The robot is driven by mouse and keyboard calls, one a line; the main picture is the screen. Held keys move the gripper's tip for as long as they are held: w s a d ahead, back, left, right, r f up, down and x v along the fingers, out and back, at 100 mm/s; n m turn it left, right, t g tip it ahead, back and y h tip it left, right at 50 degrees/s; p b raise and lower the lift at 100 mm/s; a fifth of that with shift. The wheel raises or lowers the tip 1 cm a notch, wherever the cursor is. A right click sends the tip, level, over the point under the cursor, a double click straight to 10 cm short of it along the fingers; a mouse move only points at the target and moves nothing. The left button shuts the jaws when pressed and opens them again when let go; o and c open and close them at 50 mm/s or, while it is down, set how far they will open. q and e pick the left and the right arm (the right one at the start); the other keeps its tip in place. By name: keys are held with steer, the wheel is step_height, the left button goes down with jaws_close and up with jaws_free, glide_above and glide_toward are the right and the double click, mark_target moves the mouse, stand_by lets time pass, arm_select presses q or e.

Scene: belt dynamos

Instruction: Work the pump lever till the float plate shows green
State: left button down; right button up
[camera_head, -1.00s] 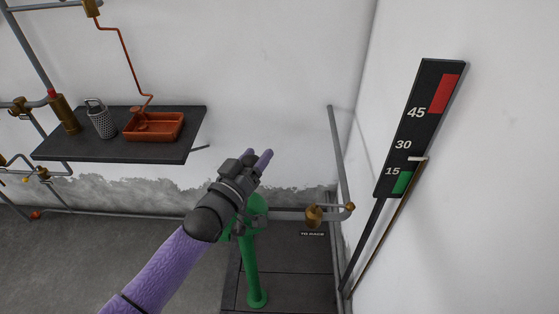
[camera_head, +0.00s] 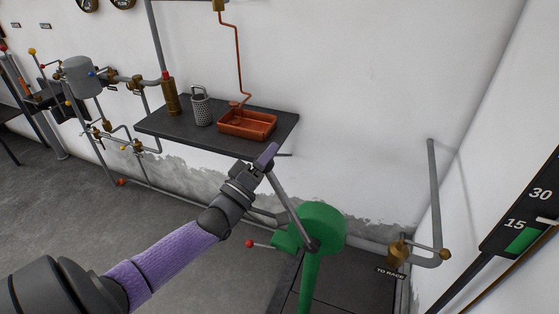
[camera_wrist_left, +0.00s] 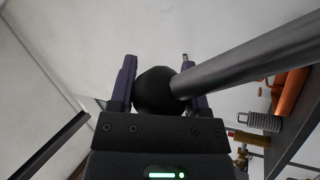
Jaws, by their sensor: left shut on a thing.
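The pump lever (camera_head: 287,205) is a grey rod rising up and left from the green pump (camera_head: 322,226). Its end has a black ball knob (camera_wrist_left: 155,91), which shows between the fingers in the wrist view. My left gripper (camera_head: 268,160) is shut on this knob, in front of the shelf. The black gauge board (camera_head: 508,238) on the right wall has a green band (camera_head: 523,239) by the 15 mark, and its right and top parts are cut off. A white pointer plate (camera_head: 547,221) stands near the band's upper end, below 30. My right gripper is not in view.
A dark shelf (camera_head: 165,130) at the back holds an orange tray (camera_head: 247,124), a grater (camera_head: 201,106) and a brass cylinder (camera_head: 171,97). A red-knobbed handle (camera_head: 250,244) juts from the pump's left. A pipe with brass fittings (camera_head: 398,253) stands right of the pump.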

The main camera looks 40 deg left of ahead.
arm_select(q)
steer(key=shift+a+f+n, duration=0.15)
steer(key=shift+f+n, duration=0.1)
steer(key=shift+n, duration=0.05)
steer(key=shift+c, duration=2.4)
jaws_free()
steer(key=o, duration=0.4)
steer(key=shift+s+a, duration=0.1)
steer(key=shift+a, duration=0.1)
steer(key=shift+d, duration=0.1)
steer(key=v, duration=1)
steer(key=shift+d, duration=0.1)
